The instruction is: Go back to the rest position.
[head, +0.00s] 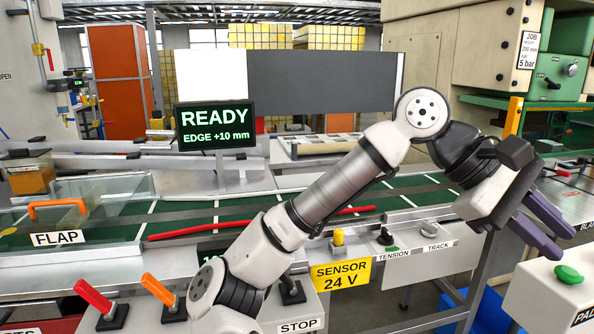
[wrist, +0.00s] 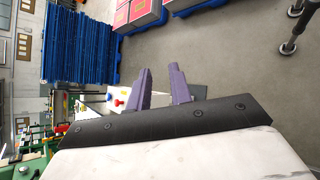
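My arm reaches up and across the head view from the bottom centre to the right. My gripper (head: 562,240) hangs at the right, its two purple fingers pointing down and to the right. It is in the air above and beside the white box with the green button (head: 568,274). In the wrist view my gripper (wrist: 160,76) shows both purple fingers apart with a clear gap and nothing between them. The gripper is open and empty.
A green conveyor (head: 400,195) crosses behind my arm, with a red bar (head: 185,231) along it. A READY display (head: 215,125) stands behind. Red (head: 93,297) and orange (head: 157,289) levers stand at the lower left. The wrist view shows blue stacks (wrist: 82,45) and open grey floor (wrist: 235,60).

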